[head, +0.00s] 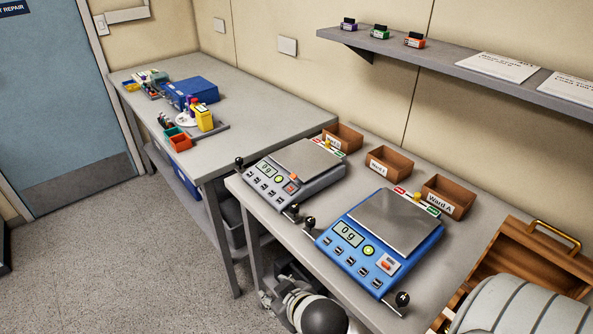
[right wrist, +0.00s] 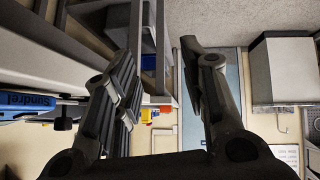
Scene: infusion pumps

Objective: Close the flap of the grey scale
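The grey scale (head: 273,195) stands on the near table, left of a blue scale (head: 365,270). It has a metal plate (head: 308,157), a lit display reading 0 g and several buttons. A small orange part (head: 294,177) shows at the right of its front panel; I cannot clearly make out the flap or its position. My right gripper (head: 268,297) is low in front of the table's front edge, away from the grey scale. In the right wrist view its two fingers (right wrist: 155,55) are spread with nothing between them. My left gripper is not in view.
Small brown bins (head: 390,163) stand behind the scales. A wooden box with a brass handle (head: 555,234) is at the right. Black knobs (head: 309,222) stick out at the scales' front corners. A wall shelf (head: 460,75) hangs above. The floor at the left is clear.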

